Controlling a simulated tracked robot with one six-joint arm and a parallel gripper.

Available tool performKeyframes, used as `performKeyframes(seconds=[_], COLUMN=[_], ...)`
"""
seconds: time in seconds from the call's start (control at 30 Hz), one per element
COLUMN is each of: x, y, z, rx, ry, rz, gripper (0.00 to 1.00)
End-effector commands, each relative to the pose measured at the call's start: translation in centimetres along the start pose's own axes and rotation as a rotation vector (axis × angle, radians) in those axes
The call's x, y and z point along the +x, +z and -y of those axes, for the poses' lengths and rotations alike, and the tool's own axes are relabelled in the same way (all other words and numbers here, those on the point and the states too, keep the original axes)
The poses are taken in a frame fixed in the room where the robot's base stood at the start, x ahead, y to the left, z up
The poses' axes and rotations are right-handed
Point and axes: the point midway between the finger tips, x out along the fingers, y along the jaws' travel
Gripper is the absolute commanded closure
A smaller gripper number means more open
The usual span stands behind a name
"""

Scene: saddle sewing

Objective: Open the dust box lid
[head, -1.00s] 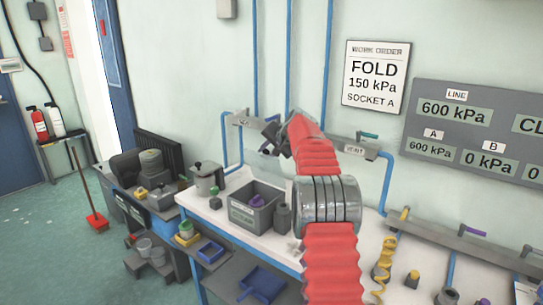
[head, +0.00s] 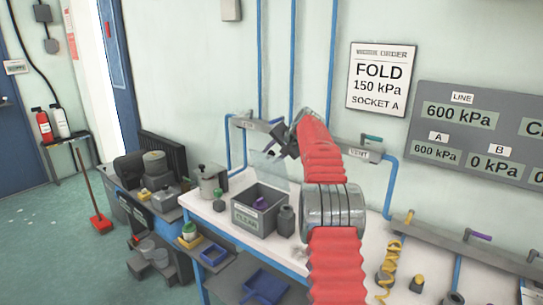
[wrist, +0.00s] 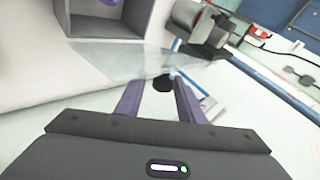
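The dust box (head: 253,222) is a grey open-topped bin with a label, standing on the white bench with a purple piece inside. Its clear lid (head: 269,166) stands raised at the back of the box, and the opening is uncovered. In the wrist view the lid (wrist: 140,66) is a see-through sheet beside the grey box (wrist: 72,22). A black knob (wrist: 163,84) shows between the two purple fingers of my gripper (wrist: 160,90), with a gap on either side. In the head view my gripper (head: 273,150) is small and dark, close to the lid.
A dark bottle (head: 286,221) stands right of the box, and a metal pot (head: 212,181) stands to its left. Valve rails and blue pipes run along the wall behind. A yellow coil (head: 387,272) stands on the bench at right.

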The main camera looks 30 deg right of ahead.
Motion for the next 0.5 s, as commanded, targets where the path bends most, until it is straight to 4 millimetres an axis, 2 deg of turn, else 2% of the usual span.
performKeyframes(seconds=[0.1,0.5], x=[0.01,-0.67], y=[0.01,-0.05], z=[0.09,0.18], rx=[-0.001,-0.001], ry=[-0.001,-0.003], rz=[-0.001,-0.003], gripper=[0.59,0.59])
